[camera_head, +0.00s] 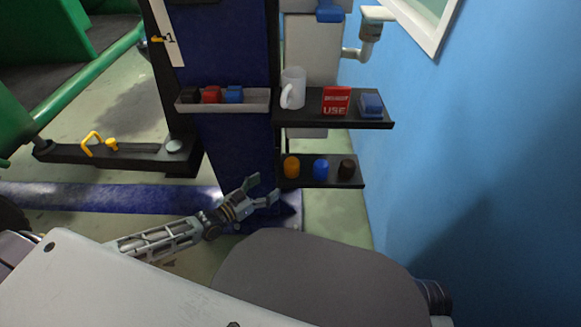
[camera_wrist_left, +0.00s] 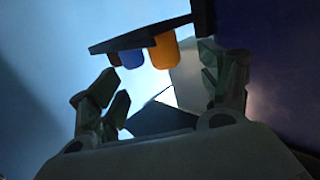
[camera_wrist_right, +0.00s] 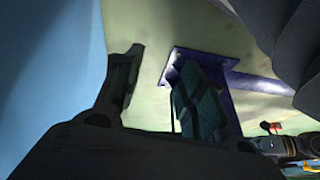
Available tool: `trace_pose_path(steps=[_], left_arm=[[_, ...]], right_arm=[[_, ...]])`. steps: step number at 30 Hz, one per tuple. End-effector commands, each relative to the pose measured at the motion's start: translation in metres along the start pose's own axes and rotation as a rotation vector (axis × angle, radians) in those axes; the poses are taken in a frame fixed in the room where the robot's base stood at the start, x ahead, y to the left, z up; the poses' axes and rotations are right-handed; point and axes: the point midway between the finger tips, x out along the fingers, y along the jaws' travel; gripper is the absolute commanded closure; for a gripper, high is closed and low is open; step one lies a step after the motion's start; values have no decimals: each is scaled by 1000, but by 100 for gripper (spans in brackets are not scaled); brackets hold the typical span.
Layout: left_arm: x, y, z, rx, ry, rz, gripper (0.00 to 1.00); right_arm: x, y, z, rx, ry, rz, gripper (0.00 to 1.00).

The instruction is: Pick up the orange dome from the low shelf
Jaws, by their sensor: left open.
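The orange dome (camera_head: 291,167) stands at the left end of the low black shelf (camera_head: 322,183), with a blue dome (camera_head: 320,169) and a dark brown one (camera_head: 346,169) to its right. My left gripper (camera_head: 264,188) is open and empty, just left of the shelf and slightly below the orange dome, apart from it. In the left wrist view the orange dome (camera_wrist_left: 163,48) hangs upside down in the picture, beyond and between the open fingers (camera_wrist_left: 160,88). My right gripper (camera_wrist_right: 160,78) shows only in its wrist view, with fingers apart and nothing between them.
A grey tray (camera_head: 225,107) with small blocks is on the dark blue column (camera_head: 232,150). A blue wall (camera_head: 450,150) closes the right side.

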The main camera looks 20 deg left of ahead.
Motion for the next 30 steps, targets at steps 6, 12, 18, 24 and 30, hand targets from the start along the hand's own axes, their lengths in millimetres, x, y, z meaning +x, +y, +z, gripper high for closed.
trace_pose_path(steps=[6,12,18,24,30], left_arm=[[0,-1,-10,14,48,-6,22],[0,-1,-10,16,46,-5,22],[2,-1,-10,15,45,-6,22],[14,-2,-10,15,46,-6,22],[32,-2,-11,15,47,-6,22]], right_arm=[[0,0,3,1,-13,0,60],[0,0,3,2,-12,0,60],[2,0,3,2,-9,-2,60],[11,-1,5,7,5,-9,60],[24,-2,9,16,25,-24,60]])
